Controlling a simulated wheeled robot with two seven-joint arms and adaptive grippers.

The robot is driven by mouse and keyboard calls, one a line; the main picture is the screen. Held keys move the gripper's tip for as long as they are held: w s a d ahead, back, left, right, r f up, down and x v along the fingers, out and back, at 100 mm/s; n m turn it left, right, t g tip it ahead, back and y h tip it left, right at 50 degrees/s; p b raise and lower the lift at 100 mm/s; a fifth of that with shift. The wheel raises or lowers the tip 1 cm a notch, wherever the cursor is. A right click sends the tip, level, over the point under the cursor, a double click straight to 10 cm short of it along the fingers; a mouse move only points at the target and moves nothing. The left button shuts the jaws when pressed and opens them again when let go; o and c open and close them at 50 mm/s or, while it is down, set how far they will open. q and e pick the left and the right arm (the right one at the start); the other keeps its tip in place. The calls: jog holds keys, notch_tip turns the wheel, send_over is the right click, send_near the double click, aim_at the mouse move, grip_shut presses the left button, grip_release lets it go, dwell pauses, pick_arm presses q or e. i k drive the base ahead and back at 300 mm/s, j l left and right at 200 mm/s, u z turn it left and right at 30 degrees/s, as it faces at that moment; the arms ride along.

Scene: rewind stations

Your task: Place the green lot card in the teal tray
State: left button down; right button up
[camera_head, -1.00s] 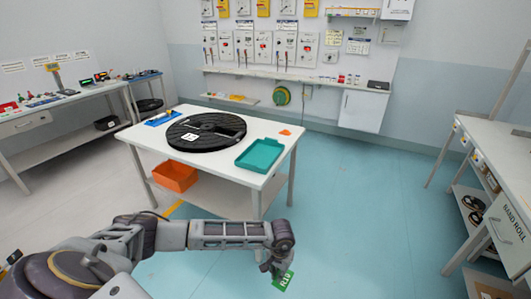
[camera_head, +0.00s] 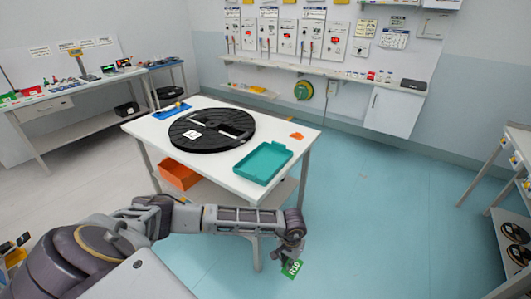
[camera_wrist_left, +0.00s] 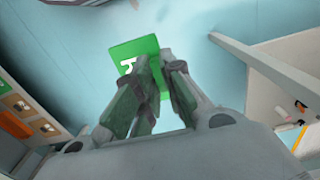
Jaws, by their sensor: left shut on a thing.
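The green lot card (camera_head: 292,268) with white lettering is held in my left gripper (camera_head: 288,256), in front of the white table and above the blue floor. In the left wrist view the card (camera_wrist_left: 126,50) sticks out beyond the fingertips of the left gripper (camera_wrist_left: 155,75), which is shut on it and hides part of it. The teal tray (camera_head: 262,163) lies on the right part of the white table (camera_head: 222,180), and it looks empty. The card is apart from the tray, nearer to me and lower in the picture. My right gripper is not in view.
A black reel (camera_head: 210,131) fills the middle of the table. A blue tray (camera_head: 172,111) lies at its far left, a small orange piece (camera_head: 297,136) near its right edge. An orange bin (camera_head: 180,175) sits below. Open floor (camera_head: 380,210) lies to the right.

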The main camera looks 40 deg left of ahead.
aim_at(264, 164)
jog(key=i+l+u, duration=0.1)
jog(key=i+u, duration=0.15)
jog(key=i, duration=0.15)
jog(key=i+l+u, duration=0.15)
jog(key=i+u, duration=0.15)
jog(key=i+l+u, duration=0.25)
jog(key=i, duration=0.25)
